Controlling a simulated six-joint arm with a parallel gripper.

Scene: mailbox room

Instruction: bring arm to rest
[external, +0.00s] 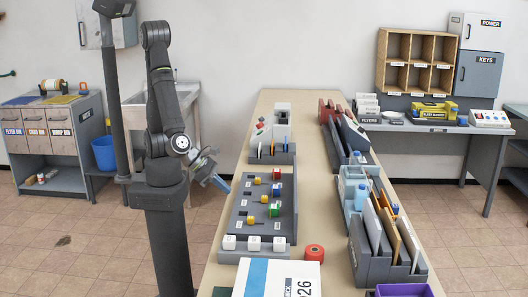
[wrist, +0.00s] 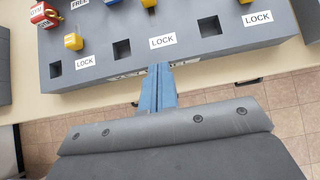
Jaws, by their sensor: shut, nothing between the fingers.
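My arm is folded up close to its dark column, left of the long table (external: 222,250) in the external view. My gripper (external: 224,187) points down and to the right near the table's left edge, beside the grey lock board (external: 240,212). In the wrist view my gripper (wrist: 160,70) shows as two blue fingers pressed together with nothing between them. Their tips appear over the near edge of the board (wrist: 220,40); I cannot tell the height gap. The board has square holes, LOCK labels and small coloured pieces, among them a yellow one (wrist: 73,41).
A white box (external: 276,278) and a red roll (external: 314,253) lie at the table's near end. Grey file racks (external: 372,262) line its right side. A sink (external: 160,97) and a blue bin (external: 104,153) stand behind my arm. The floor at the left is open.

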